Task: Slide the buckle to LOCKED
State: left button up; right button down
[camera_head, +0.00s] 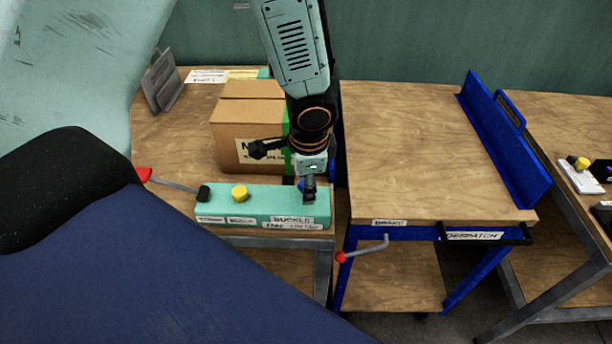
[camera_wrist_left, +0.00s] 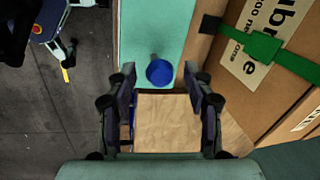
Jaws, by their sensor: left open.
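The buckle unit (camera_head: 262,205) is a long teal block with a BUCKLE label on its front, at the front edge of the left table. A yellow knob (camera_head: 239,193) stands on its top left. A blue knob (camera_head: 300,184) is at its right end, mostly hidden by my left gripper (camera_head: 309,190). In the left wrist view, the blue knob (camera_wrist_left: 159,72) lies ahead of and between the open fingers of the left gripper (camera_wrist_left: 160,82). I cannot tell whether they touch it. My right gripper is not in view.
A cardboard box (camera_head: 248,125) with a green strap stands just behind the buckle unit. A red-handled lever (camera_head: 145,175) is at its left. A wooden-topped cart (camera_head: 430,150) with a blue rail stands close on the right. Its top is clear.

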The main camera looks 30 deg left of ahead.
pick_arm(q)
jog(key=shift+w+d+r, duration=0.1)
jog(key=shift+w+r, duration=0.05)
jog(key=shift+r, duration=0.1)
notch_tip(320, 180, up, 11)
jog(key=s+d, duration=0.1)
jog(key=s, duration=0.1)
jog(key=shift+s+r, duration=0.15)
jog(key=shift+r, duration=0.05)
jog(key=shift+d, duration=0.15)
